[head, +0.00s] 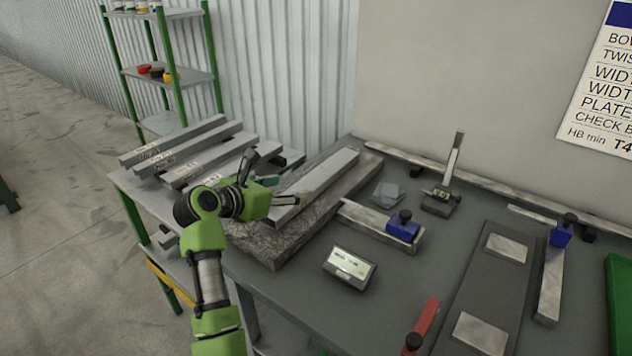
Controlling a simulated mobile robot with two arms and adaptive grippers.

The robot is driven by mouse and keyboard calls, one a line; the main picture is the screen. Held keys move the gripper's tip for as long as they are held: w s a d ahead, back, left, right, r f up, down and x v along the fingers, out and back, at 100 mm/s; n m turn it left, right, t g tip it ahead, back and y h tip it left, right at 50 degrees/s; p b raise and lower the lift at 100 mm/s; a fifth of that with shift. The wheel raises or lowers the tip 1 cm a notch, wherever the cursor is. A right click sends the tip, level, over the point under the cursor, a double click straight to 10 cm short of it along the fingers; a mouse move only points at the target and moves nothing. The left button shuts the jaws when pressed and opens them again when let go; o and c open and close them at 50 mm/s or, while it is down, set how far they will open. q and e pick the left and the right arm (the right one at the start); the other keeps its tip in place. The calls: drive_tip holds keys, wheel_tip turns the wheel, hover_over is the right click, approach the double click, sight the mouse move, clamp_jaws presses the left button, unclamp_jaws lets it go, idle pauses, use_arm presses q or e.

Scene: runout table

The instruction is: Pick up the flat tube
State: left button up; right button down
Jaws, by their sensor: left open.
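A long, flat grey tube (325,182) lies lengthwise on the rough-sided stone slab (278,245). Other grey bars (185,140), some with labels, lie side by side at the table's left end. My left gripper (275,178) is open, its fingers spread, with nothing seen between them. It is at the left of the flat tube's near part, and one finger overlaps the tube in the picture. I cannot tell whether it touches the tube. My right gripper is out of view.
A gauge on a stand (441,197), a small display box (349,268) and a blue clamp block (403,228) stand right of the slab. A dark plate (490,290) lies farther right. A green shelf rack (170,75) stands behind left.

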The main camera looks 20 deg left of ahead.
sight(311, 181)
use_arm(q)
drive_tip(key=x, duration=0.3)
drive_tip(key=shift+w+d+f, duration=0.1)
drive_tip(key=shift+w+f, duration=0.05)
drive_tip(key=shift+w, duration=0.05)
drive_tip(key=shift+w+d, duration=0.1)
drive_tip(key=shift+w, duration=0.3)
drive_tip(key=x, duration=0.3)
drive_tip(key=shift+w+d+f+p, duration=0.1)
drive_tip(key=shift+w+p, duration=0.15)
drive_tip(key=shift+p, duration=0.05)
drive_tip(key=shift+w+d+f, duration=0.1)
drive_tip(key=shift+w+f, duration=0.05)
drive_tip(key=shift+w, duration=0.25)
drive_tip(key=c, duration=1.6)
drive_tip(key=shift+c, duration=0.2)
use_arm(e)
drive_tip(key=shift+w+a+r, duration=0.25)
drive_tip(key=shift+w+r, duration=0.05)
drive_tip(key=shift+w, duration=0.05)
